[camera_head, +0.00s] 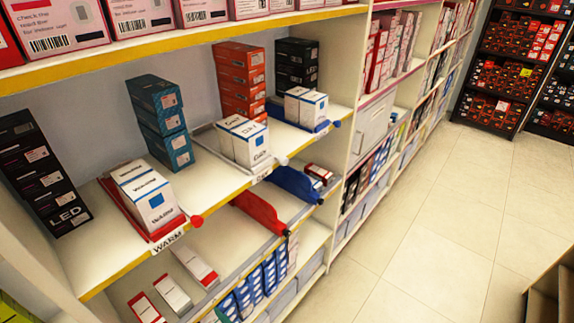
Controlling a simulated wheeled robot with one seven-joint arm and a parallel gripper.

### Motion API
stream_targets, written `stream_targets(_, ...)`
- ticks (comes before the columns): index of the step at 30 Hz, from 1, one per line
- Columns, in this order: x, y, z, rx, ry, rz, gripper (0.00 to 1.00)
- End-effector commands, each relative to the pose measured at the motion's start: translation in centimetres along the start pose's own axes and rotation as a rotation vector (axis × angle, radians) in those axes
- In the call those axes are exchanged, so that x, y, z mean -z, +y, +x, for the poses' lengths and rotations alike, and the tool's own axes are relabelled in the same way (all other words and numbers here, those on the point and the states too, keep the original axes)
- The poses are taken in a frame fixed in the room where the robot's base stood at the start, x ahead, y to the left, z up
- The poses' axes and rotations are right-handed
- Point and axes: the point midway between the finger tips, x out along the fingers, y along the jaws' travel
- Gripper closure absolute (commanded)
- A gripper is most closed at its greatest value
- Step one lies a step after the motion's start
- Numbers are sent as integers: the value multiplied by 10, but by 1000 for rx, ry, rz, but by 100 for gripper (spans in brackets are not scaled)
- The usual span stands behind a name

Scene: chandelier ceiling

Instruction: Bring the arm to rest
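My arm and my gripper do not show in the head view, so I cannot tell where they are or whether the gripper is open or shut. The shelf unit's middle shelf (95,252) fills the left and centre. On it, a red tray (117,208) marked WARM, a white tray (205,146) and a blue tray (283,120) each hold white boxes standing together. The boxes are in the red tray (150,205), the white tray (250,149) and the blue tray (311,112).
Black LED boxes (40,170), teal boxes (165,125), orange boxes (240,75) and black boxes (297,65) stand behind the trays. A red piece (258,212) and a blue piece (295,184) lie below the shelf edge.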

Motion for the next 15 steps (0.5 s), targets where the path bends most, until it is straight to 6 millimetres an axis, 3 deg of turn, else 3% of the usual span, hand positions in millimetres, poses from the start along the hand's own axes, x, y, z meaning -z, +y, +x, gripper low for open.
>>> stream_targets(8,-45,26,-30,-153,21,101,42)
stream_targets(15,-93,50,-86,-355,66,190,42)
